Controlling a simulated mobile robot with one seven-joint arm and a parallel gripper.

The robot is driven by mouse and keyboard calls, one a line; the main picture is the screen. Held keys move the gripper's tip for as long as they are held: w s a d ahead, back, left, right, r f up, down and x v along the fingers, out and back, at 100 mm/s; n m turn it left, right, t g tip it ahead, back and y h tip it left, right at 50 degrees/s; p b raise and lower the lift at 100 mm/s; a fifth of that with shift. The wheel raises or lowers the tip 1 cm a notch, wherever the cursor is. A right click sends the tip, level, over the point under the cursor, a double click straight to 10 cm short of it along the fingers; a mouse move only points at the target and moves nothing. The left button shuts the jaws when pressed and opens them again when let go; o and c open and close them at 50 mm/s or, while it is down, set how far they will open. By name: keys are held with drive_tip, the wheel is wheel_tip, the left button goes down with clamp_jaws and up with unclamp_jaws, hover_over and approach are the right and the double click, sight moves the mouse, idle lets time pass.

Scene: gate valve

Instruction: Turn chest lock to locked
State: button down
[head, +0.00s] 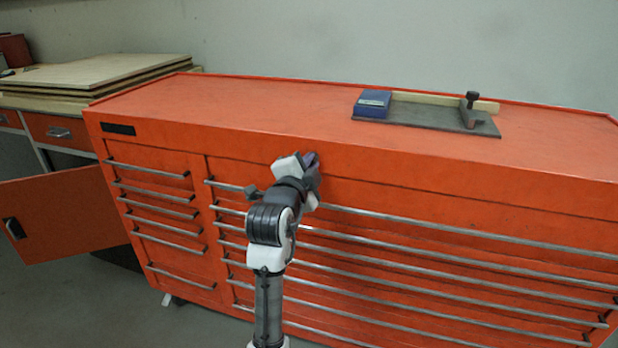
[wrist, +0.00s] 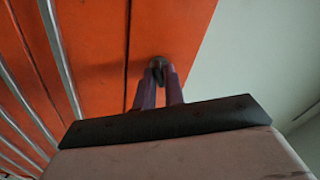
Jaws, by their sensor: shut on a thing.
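The orange tool chest (head: 420,165) fills the middle of the head view. My gripper (head: 314,160) is at its front face, just below the top edge. In the wrist view my gripper's two purple fingers (wrist: 160,80) are shut on the chest lock (wrist: 158,66), a small dark round piece on the orange front. The lock is mostly hidden behind the fingers there, and my gripper hides it in the head view. I cannot tell which way the lock is turned.
Long silver drawer handles (head: 450,228) run across the front below my gripper. A blue and grey fixture (head: 372,103) lies on the chest top. A workbench with stacked boards (head: 95,70) and an open orange door (head: 65,213) stand at the left.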

drive_tip(key=m+b, duration=0.4)
drive_tip(key=shift+f+m, duration=0.15)
drive_tip(key=shift+m, duration=0.25)
idle(0.4)
drive_tip(key=c, duration=1.6)
unclamp_jaws()
drive_tip(key=shift+o, duration=0.2)
drive_tip(key=b+v, duration=0.1)
drive_tip(key=v, duration=1.3)
